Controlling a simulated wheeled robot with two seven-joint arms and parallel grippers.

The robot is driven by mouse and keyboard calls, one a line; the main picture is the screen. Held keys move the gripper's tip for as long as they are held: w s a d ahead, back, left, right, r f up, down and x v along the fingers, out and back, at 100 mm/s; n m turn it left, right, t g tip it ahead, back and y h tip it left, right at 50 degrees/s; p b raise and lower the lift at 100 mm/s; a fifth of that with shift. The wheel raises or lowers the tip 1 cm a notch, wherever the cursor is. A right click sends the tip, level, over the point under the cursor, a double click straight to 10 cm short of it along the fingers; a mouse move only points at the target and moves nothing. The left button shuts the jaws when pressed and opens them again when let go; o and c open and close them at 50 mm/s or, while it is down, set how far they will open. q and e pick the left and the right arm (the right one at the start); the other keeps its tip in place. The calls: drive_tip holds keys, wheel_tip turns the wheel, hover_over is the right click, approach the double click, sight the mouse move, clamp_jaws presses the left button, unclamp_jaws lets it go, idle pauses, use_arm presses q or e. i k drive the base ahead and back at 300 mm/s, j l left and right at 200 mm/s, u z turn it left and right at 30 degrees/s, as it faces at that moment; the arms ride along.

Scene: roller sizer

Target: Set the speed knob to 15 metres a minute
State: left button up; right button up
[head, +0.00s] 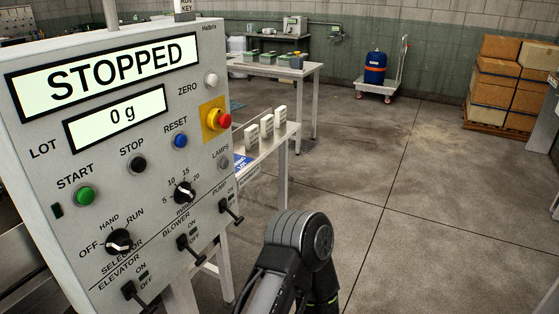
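The speed knob (184,192) is a small black rotary knob on the grey control panel (60,135) at the left of the head view. Its printed scale reads 5, 10, 15 and 20, with m/min below. The knob's pointer is too small to read for certain. The panel's upper display (105,68) reads STOPPED and the lower display (117,117) reads 0 g. A black link of one of my arms shows at the bottom middle, right of the panel and apart from the knob. No fingertips of either gripper are in view.
Near the knob are the selector knob (118,241), the blower switch (187,246), the pump switch (231,211), the blue reset button (180,140) and a red emergency stop (218,119). A bench (280,140) stands behind the panel. Open floor (440,230) lies to the right.

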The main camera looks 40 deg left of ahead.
sight(183, 193)
drive_tip(key=i+l+u, duration=0.1)
drive_tip(key=i+u, duration=0.4)
drive_tip(key=i+l+u, duration=0.25)
drive_tip(key=u, duration=0.2)
drive_tip(key=i+l+u, duration=0.75)
drive_tip(key=l+u, duration=0.2)
drive_tip(key=i+l+u, duration=0.15)
drive_tip(key=l+u, duration=0.8)
drive_tip(key=l, duration=0.25)
drive_tip(key=i, duration=0.05)
